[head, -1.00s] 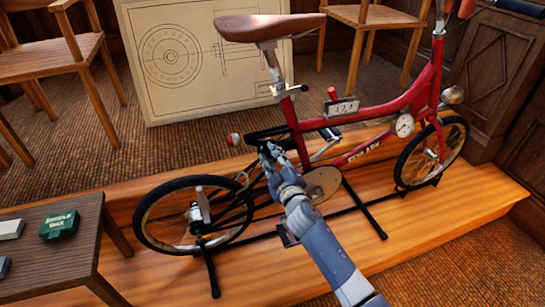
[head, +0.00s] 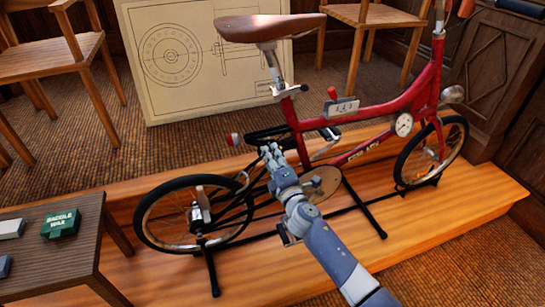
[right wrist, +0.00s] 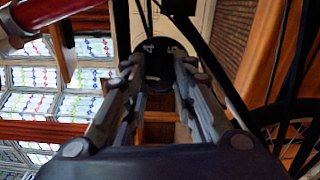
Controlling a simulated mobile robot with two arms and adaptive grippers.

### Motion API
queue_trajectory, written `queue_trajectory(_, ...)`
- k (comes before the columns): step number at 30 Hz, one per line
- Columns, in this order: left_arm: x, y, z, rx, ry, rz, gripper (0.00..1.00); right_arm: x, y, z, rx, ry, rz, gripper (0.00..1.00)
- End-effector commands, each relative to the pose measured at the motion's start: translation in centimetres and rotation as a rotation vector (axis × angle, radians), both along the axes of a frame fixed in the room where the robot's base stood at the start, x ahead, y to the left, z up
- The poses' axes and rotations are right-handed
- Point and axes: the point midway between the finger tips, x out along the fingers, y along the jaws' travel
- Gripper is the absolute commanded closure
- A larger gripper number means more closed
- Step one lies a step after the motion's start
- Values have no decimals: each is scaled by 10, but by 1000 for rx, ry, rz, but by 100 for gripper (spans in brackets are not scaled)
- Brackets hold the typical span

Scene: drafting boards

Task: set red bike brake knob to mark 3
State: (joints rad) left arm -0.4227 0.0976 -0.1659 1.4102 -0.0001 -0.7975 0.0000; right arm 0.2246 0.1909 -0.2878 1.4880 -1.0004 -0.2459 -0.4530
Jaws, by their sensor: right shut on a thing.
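The red bike (head: 385,108) stands upright on a black stand. My right gripper (head: 270,150) is at the bike's middle, just behind the seat tube, and hides what it holds in the head view. In the right wrist view its fingers (right wrist: 157,75) are shut on a dark round knob (right wrist: 160,62) with pale numerals; I can read a 4, a 5 and what looks like a 1. I cannot tell which mark the knob is set to. My left gripper is not in view.
A red lever (head: 332,93) and a small marked plate (head: 341,108) sit on the bike's frame, with a round dial (head: 403,124) farther forward. The rear wheel (head: 160,220) is left of my arm. A dark table (head: 85,245) with a green box (head: 60,223) stands at left.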

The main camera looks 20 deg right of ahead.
Motion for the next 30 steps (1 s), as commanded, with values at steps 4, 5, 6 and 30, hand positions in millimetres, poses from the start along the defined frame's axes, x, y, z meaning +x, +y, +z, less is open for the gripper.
queue_trajectory(4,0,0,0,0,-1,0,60,0,2,0,-48,-1,4,99)
queue_trajectory(5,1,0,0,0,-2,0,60,0,2,-1,-54,-1,4,99)
queue_trajectory(6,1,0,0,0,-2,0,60,0,2,-1,-61,-2,4,99)
queue_trajectory(30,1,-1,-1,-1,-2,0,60,-1,3,-4,-79,3,5,54)
